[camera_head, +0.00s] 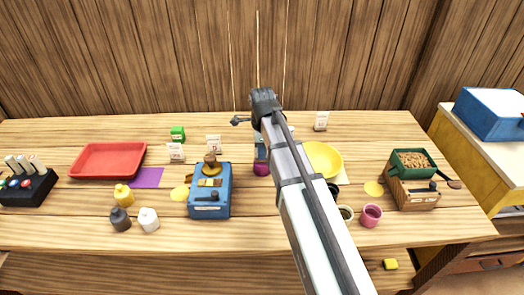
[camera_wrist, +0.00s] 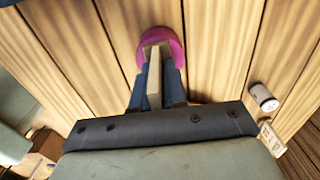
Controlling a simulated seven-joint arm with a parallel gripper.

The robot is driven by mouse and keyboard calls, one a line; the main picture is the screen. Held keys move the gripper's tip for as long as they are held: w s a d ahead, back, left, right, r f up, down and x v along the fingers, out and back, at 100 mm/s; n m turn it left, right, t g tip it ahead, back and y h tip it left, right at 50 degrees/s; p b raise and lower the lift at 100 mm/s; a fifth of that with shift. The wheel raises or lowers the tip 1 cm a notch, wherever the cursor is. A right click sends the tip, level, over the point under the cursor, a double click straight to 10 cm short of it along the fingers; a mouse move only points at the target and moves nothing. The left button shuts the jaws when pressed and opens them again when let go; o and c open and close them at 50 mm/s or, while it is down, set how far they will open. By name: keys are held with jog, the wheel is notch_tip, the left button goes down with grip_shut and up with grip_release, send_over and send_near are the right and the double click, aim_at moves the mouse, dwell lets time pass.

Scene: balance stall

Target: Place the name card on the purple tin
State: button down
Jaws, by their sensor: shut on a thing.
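The purple tin (camera_head: 262,168) stands on the table in the middle of the head view, partly hidden by my arm and gripper. In the wrist view its magenta round rim (camera_wrist: 174,40) shows just beyond my fingertips. My gripper (camera_wrist: 153,78) is shut on a narrow pale tan piece, the name card (camera_wrist: 153,70), seen nearly edge-on between the dark blue fingers. The card's end overlaps the tin in the wrist view; I cannot tell whether they touch. In the head view my gripper (camera_head: 260,150) is right above the tin.
A blue scale (camera_head: 209,205) stands left of the tin, and a yellow bowl (camera_head: 324,160) to its right. Other cards (camera_head: 176,152) (camera_head: 214,144) (camera_head: 321,121) stand at the back. A red tray (camera_head: 108,160) lies left. A pink cup (camera_head: 371,215) stands front right.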

jog(key=c, duration=1.6)
grip_release()
jog(key=shift+f, duration=0.15)
jog(key=o, duration=0.4)
jog(key=shift+o, duration=0.2)
notch_tip(320, 180, up, 12)
jog(key=shift+r, duration=0.2)
